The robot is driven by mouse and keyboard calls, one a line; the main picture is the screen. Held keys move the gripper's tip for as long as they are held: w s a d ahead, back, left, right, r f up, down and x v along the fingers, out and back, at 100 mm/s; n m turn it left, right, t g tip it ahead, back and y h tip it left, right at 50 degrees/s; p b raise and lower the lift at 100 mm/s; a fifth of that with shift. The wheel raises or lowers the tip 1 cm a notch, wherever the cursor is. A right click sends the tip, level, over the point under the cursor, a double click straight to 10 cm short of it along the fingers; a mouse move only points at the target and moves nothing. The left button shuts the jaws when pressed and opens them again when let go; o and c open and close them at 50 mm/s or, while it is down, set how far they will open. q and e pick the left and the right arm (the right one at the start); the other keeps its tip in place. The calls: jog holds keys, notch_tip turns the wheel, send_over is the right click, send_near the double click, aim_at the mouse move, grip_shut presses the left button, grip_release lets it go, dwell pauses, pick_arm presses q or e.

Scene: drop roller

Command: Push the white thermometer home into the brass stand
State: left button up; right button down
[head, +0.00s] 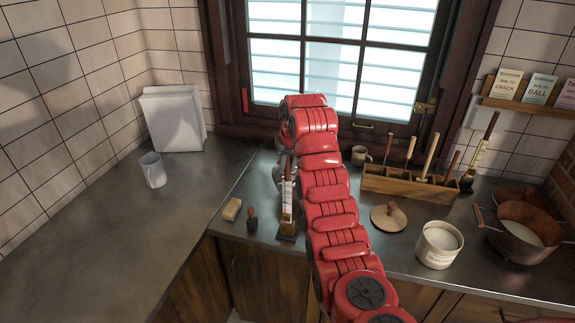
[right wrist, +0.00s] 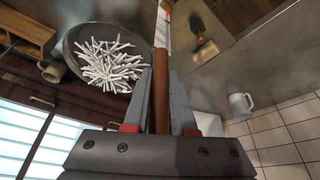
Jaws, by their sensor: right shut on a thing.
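The white thermometer (head: 287,200) stands about upright near the front edge of the counter, with a brown wooden top. Its lower end meets the brass stand (head: 287,228), which has a dark square base. I cannot tell how deep it sits. My right gripper (head: 283,172) is largely hidden behind my red arm in the head view. In the right wrist view, the gripper (right wrist: 161,85) is shut on the thermometer's brown top, and the white body (right wrist: 163,30) runs out of the picture at the top. The stand is not clear there. My left gripper is not in view.
A bowl of white sticks (right wrist: 105,60) shows in the wrist view. A wooden tool box (head: 410,187), lid (head: 388,216), white tub (head: 439,244) and copper pot (head: 520,225) are right. The left counter is mostly clear.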

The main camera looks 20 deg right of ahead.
jog(key=c, duration=0.7)
grip_release()
jog(key=shift+o, duration=0.2)
jog(key=v, duration=0.2)
jog(key=shift+r, duration=0.4)
jog(key=p+v, duration=0.4)
jog(key=p, duration=0.8)
jog(key=shift+a, duration=0.1)
jog(key=v, duration=1)
jog(key=shift+s+r, duration=0.25)
jog(key=shift+s, duration=0.05)
